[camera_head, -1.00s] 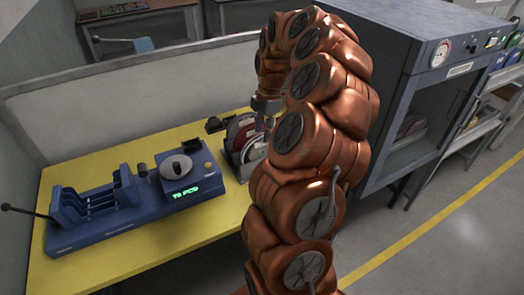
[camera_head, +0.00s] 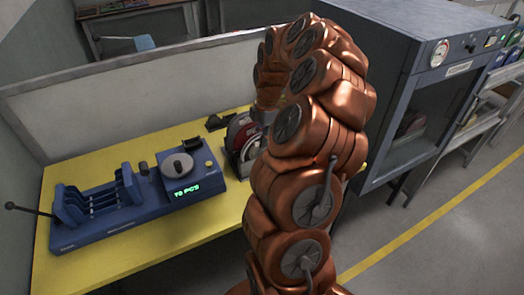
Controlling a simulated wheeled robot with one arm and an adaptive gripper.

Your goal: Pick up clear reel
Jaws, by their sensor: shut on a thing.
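My gripper (camera_head: 263,117) is at the reel rack on the yellow table, mostly hidden behind my own copper arm. Only a bit of its grey body shows, and its fingertips are out of sight. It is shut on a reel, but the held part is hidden. Reels stand upright in the dark rack (camera_head: 236,163); a dark red one (camera_head: 238,131) shows on the left, with a paler one (camera_head: 249,149) in front. I cannot tell which of them is the clear reel, and my arm covers the rack's right side.
A blue machine (camera_head: 125,222) with a lit green display stands on the yellow table (camera_head: 95,268), left of the rack. A low grey partition (camera_head: 120,103) runs behind. A large blue-grey cabinet (camera_head: 395,50) with a gauge stands at the right. The table's front left is bare.

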